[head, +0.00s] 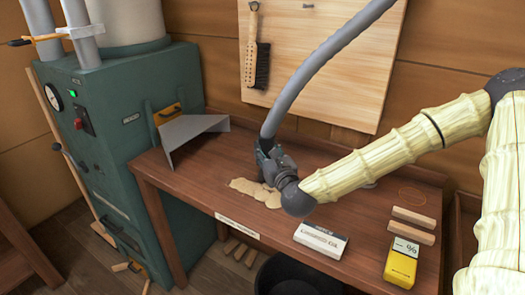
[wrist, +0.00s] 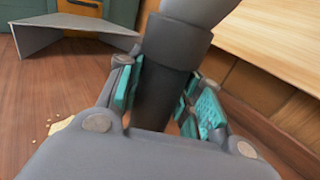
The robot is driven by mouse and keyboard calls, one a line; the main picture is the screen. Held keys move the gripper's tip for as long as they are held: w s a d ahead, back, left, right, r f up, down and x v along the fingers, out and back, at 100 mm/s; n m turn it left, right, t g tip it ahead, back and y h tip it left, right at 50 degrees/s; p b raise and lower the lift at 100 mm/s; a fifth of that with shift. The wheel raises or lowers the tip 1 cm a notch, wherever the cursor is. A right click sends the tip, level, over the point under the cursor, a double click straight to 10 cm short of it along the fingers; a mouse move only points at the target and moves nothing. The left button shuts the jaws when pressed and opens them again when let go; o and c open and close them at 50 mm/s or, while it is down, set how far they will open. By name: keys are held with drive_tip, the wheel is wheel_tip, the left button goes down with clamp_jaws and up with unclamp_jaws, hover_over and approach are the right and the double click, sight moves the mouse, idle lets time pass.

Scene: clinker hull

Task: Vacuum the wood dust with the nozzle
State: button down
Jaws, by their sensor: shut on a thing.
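My gripper (head: 270,160) is over the workbench, shut on the vacuum nozzle. In the wrist view the gripper's teal finger pads (wrist: 165,95) press on both sides of the dark nozzle (wrist: 163,80). The grey hose (head: 320,62) rises from the nozzle toward the upper right. A patch of pale wood dust (head: 258,192) lies on the bench just below and left of my gripper. Its edge and a few crumbs show in the wrist view (wrist: 60,124). The nozzle's mouth is hidden behind the gripper, so I cannot tell whether it touches the dust.
A grey folded metal sheet (head: 192,132) stands on the bench at the left, beside the green dust collector (head: 115,165). A white box (head: 321,238), a yellow box (head: 402,263) and wooden strips (head: 412,225) lie near the front right. A brush (head: 257,62) hangs behind on a board.

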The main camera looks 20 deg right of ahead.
drive_tip(key=s+d, duration=0.5)
drive_tip(key=s, duration=0.1)
drive_tip(key=shift+s+d+p, duration=0.2)
drive_tip(key=shift+s+p, duration=0.05)
drive_tip(key=shift+p, duration=0.1)
idle(1.4)
idle(0.3)
drive_tip(key=s+a, duration=0.1)
drive_tip(key=a, duration=0.1)
drive_tip(key=s+a, duration=0.1)
drive_tip(key=s, duration=0.1)
drive_tip(key=shift+a, duration=0.4)
idle(0.5)
drive_tip(key=shift+s+a+p, duration=0.55)
drive_tip(key=shift+a+p, duration=0.25)
drive_tip(key=shift+p, duration=1.55)
drive_tip(key=shift+w, duration=0.1)
drive_tip(key=w+a+b, duration=0.5)
drive_tip(key=w+a, duration=0.4)
drive_tip(key=w, duration=0.3)
drive_tip(key=shift+a+b, duration=0.3)
idle(1.9)
